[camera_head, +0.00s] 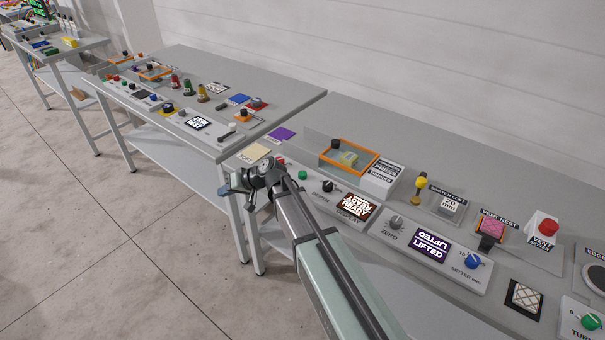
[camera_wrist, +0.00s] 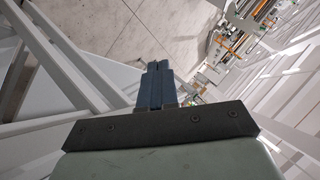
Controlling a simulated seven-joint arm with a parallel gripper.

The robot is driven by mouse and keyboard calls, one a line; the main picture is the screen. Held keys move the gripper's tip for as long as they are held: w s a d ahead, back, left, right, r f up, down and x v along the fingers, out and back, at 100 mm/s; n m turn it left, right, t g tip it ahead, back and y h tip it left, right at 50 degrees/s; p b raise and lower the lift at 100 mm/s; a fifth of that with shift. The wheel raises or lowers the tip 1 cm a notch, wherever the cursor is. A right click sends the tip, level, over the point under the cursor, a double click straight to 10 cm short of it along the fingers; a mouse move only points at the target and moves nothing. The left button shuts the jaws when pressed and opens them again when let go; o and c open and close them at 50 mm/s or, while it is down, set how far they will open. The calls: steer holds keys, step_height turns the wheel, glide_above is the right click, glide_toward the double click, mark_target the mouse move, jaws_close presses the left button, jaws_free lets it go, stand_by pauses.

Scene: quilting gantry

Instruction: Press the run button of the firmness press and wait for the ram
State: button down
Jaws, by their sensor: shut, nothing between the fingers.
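The firmness press shows in the head view as an orange-framed clear guard (camera_head: 368,168) beside a white labelled block (camera_head: 381,178) on the near bench. Something yellow-green lies inside the frame. In front is its grey panel with a green button (camera_head: 303,175), a black knob (camera_head: 327,187) and a lit brown display (camera_head: 356,207). Which control is the run button I cannot read. My gripper (camera_head: 232,191) is off the bench's front edge, left of the panel and apart from the buttons. In the wrist view its blue fingers (camera_wrist: 157,82) are shut and empty.
A zero panel with a purple "LIFTED" display (camera_head: 432,244) stands right of the press. Beyond are a yellow-topped lever (camera_head: 420,184) and a red vent button (camera_head: 548,227). Cream (camera_head: 253,153) and purple (camera_head: 281,133) squares lie left. Another bench (camera_head: 290,97) adjoins; open floor lies left.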

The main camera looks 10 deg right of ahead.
steer(key=w+d+r, duration=0.2)
steer(key=d+r, duration=0.1)
steer(key=r, duration=0.2)
step_height(320, 180, up, 10)
steer(key=m+t+h, duration=0.2)
steer(key=h, duration=0.1)
glide_above(305, 174)
steer(key=shift+d+r, duration=0.1)
steer(key=shift+r, duration=0.05)
steer(key=shift+f, duration=4.4)
steer(key=shift+f, duration=0.15)
steer(key=shift+f, duration=0.3)
